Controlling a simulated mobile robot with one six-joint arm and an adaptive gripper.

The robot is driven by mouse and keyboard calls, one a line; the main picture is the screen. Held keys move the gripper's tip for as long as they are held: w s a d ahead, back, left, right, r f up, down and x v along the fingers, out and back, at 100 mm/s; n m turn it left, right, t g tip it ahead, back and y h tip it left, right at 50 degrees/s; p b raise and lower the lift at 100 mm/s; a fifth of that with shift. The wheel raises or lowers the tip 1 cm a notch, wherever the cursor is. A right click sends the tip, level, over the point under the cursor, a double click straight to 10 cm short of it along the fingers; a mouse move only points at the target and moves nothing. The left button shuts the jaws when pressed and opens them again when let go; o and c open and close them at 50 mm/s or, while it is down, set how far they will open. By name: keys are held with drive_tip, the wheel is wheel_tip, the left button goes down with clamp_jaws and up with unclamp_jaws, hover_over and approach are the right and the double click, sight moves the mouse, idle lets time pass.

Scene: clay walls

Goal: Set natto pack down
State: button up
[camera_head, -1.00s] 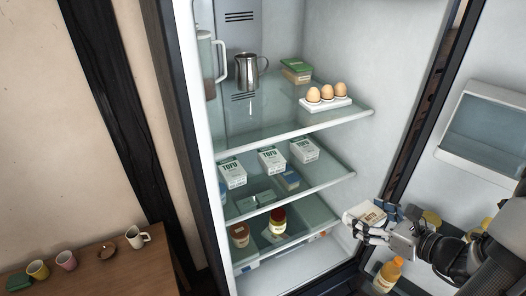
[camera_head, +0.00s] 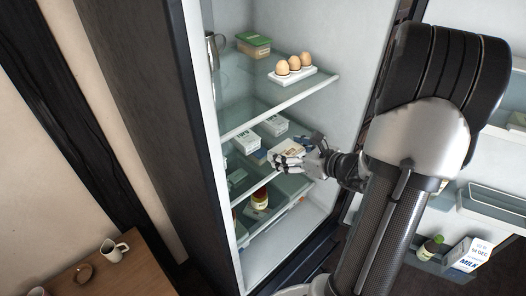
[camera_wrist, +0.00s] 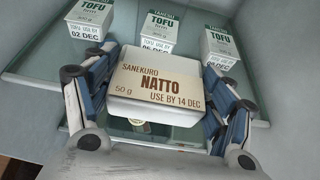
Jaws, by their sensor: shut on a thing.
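The natto pack (camera_wrist: 157,88) is a white box with a tan label reading "SANEKURO NATTO 50 g, USE BY 14 DEC". My gripper (camera_wrist: 158,100) is shut on it, one finger pad at each side in the wrist view. In the head view the pack (camera_head: 291,147) is at the right front part of the tofu shelf (camera_head: 298,177), with my gripper (camera_head: 297,156) around it. I cannot tell whether its underside touches the glass. Tofu packs stand behind it: one at left (camera_wrist: 88,20), one in the middle (camera_wrist: 158,32), one at right (camera_wrist: 218,46).
Above is a glass shelf with three eggs in a white tray (camera_head: 292,77) and a green-lidded box (camera_head: 254,45). A jar (camera_head: 260,198) stands on the shelf below. The fridge's right wall is close beside my gripper. A milk carton (camera_head: 468,254) is in the door.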

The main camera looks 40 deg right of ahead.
hover_over(266, 161)
drive_tip(key=s, duration=0.1)
drive_tip(key=shift+w+a+f, duration=0.1)
drive_tip(key=shift+w+f, duration=0.15)
drive_tip(key=shift+f, duration=0.3)
drive_tip(key=shift+w+f, duration=0.2)
drive_tip(key=shift+f, duration=0.85)
wheel_tip(266, 161, down, 3)
drive_tip(key=shift+f, duration=0.15)
drive_tip(key=shift+w+f, duration=0.2)
drive_tip(key=shift+f, duration=0.1)
drive_tip(key=shift+s, duration=0.1)
